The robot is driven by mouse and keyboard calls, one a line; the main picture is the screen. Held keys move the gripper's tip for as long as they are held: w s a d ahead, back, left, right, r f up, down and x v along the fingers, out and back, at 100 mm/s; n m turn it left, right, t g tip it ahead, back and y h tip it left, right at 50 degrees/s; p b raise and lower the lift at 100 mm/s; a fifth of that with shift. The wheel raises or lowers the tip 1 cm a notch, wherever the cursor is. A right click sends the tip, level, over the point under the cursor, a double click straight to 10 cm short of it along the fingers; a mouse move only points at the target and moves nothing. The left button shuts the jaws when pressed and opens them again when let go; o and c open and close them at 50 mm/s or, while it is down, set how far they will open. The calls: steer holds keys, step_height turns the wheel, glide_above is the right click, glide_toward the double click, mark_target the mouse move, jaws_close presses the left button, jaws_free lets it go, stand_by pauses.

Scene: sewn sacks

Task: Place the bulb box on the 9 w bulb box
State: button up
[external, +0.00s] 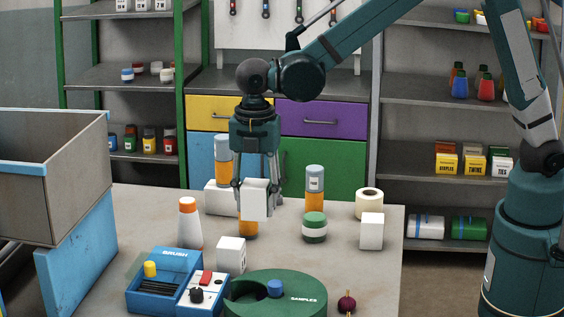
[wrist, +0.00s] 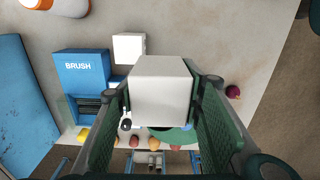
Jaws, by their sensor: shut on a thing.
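My gripper (external: 257,185) is shut on a plain white box (external: 257,202), held upright above the table. In the wrist view the held box (wrist: 162,92) sits between the two green fingers. Another white box (external: 231,254) stands on the table in front, beside the blue brush tray; it also shows in the wrist view (wrist: 128,46). A third white box (external: 372,232) stands at the right, and a wider white box (external: 219,199) lies behind my gripper at the left. No wattage print is readable, so I cannot tell which is the 9 w bulb box.
The blue brush tray (external: 160,296), a switch box (external: 203,292) and a round green samples tray (external: 290,298) fill the front. Orange-white bottles (external: 189,225), a green jar (external: 314,228) and a tape roll (external: 369,203) stand around. A grey bin (external: 70,185) is at left.

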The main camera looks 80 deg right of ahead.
steer(key=r, duration=0.1)
glide_above(231, 243)
steer(key=shift+d+r+p, duration=0.1)
steer(key=shift+r+p, duration=0.1)
steer(key=shift+p, duration=0.2)
steer(key=shift+f, duration=0.1)
steer(key=shift+f, duration=3.05)
steer(key=shift+f+p, duration=0.3)
steer(key=shift+f, duration=1.55)
steer(key=shift+f, duration=0.15)
steer(key=o, duration=0.9)
